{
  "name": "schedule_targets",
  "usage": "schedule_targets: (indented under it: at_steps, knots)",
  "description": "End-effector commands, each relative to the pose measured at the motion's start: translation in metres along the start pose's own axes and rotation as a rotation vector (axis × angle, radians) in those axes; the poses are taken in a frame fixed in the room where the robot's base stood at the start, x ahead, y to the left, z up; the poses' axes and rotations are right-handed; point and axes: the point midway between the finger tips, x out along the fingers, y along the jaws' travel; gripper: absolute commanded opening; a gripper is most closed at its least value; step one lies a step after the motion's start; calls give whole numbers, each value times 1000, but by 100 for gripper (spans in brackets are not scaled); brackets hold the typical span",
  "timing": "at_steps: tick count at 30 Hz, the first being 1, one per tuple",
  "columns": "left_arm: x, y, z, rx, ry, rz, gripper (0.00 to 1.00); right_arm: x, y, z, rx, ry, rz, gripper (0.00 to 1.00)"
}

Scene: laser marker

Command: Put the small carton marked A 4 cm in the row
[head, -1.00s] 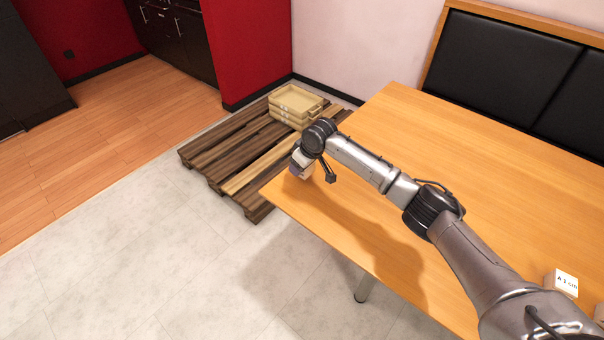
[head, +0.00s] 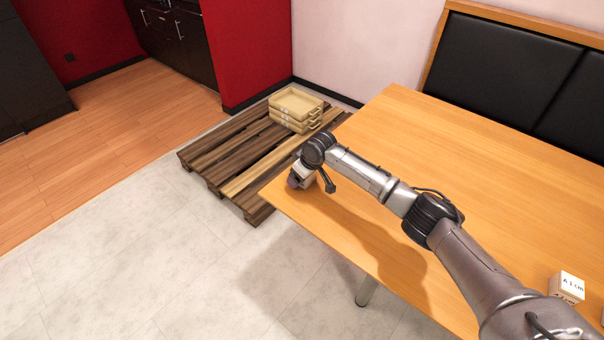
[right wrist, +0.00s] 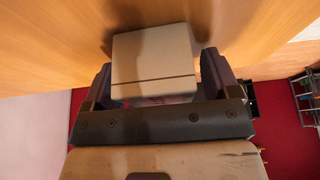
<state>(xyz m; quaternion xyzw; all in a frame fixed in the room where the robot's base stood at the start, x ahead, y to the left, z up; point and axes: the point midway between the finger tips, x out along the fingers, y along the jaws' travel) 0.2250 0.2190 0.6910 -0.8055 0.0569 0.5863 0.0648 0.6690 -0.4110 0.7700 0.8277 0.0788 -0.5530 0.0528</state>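My right gripper (head: 298,181) is at the near left corner of the wooden table, low over the top. In the right wrist view, the gripper (right wrist: 157,60) has its two fingers against the sides of a pale carton (right wrist: 152,62). No mark can be read on this carton, and the head view mostly hides it behind the gripper. I cannot tell whether it touches the table. A white carton marked "A 3 cm" (head: 568,286) stands on the table at the lower right. My left gripper is not in view.
The wooden table (head: 450,170) is clear between my right gripper and the marked carton. Another pale object (head: 602,316) is cut off at the right edge. A wooden pallet (head: 225,157) with stacked beige trays (head: 297,104) lies beyond the table's left end. Black padded seating (head: 500,62) stands behind.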

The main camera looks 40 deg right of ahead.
Motion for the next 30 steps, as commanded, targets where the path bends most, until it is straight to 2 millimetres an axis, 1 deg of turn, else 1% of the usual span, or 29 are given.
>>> schedule_targets:
  at_steps: [7, 10, 14, 18, 24, 30]
  knots:
    - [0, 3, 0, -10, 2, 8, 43, -1, 0, 0, 0, 1, 1, 84]
    - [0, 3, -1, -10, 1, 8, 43, -6, 1, -2, 0, 1, 2, 84]
    - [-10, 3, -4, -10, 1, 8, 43, -25, 1, -3, 0, 1, 1, 84]
    - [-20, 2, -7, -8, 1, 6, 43, -53, 1, -3, -2, 2, 2, 84]
    - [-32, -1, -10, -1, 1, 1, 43, -88, 0, -2, -1, 0, 1, 84]
    - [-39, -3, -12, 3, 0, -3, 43, -112, 0, -2, 0, 1, 0, 84]
